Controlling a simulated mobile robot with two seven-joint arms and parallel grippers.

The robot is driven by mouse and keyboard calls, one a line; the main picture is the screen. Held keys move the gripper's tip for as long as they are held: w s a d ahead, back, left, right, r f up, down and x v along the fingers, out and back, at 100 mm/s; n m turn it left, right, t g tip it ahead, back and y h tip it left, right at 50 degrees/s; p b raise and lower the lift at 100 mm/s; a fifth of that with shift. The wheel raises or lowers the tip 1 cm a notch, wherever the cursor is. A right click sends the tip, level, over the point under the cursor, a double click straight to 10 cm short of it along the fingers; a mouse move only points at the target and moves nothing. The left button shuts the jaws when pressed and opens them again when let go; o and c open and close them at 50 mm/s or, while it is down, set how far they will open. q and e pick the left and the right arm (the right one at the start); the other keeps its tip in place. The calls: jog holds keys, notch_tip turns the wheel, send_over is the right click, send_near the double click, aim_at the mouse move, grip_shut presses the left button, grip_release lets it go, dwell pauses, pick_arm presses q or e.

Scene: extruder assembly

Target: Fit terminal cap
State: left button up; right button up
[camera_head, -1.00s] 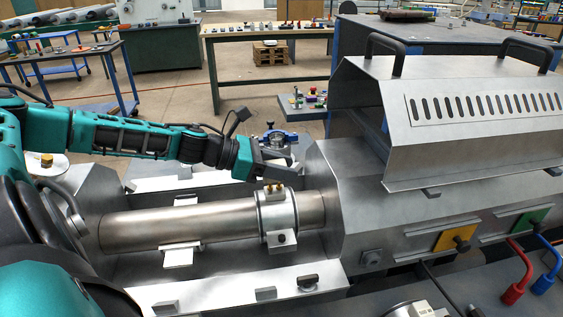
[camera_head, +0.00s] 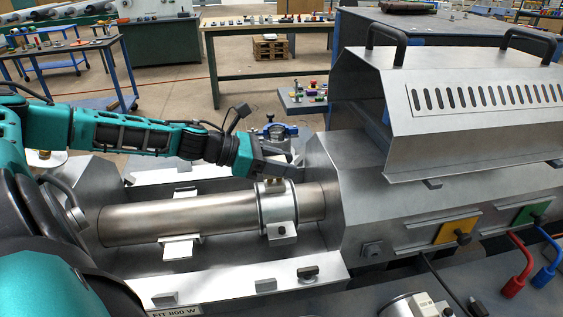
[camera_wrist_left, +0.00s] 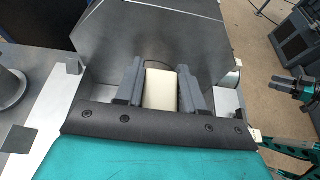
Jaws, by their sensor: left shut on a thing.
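My left gripper (camera_head: 280,168) is shut on the terminal cap (camera_wrist_left: 160,89), a cream block between its two grey fingers in the left wrist view. In the head view the gripper is directly over the top of the silver heater band (camera_head: 276,206) around the barrel (camera_head: 180,220). A dark gripper-like shape (camera_wrist_left: 301,85) at the right edge of the left wrist view seems to be my right gripper, too small to read.
The slotted metal guard (camera_head: 480,110) and machine housing (camera_head: 390,215) stand close to the right of the band. The lower metal tray edge (camera_head: 230,287) runs along the front. A blue clamp-like part (camera_head: 275,133) lies behind the gripper.

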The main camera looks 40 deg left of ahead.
pick_arm(q)
jog(key=shift+f+b, duration=0.45)
jog(key=shift+f, duration=0.55)
pick_arm(e)
jog(key=shift+f, duration=0.55)
pick_arm(q)
jog(key=o, duration=1.1)
pick_arm(e)
jog(key=shift+a+r, duration=0.1)
jog(key=shift+a, duration=0.05)
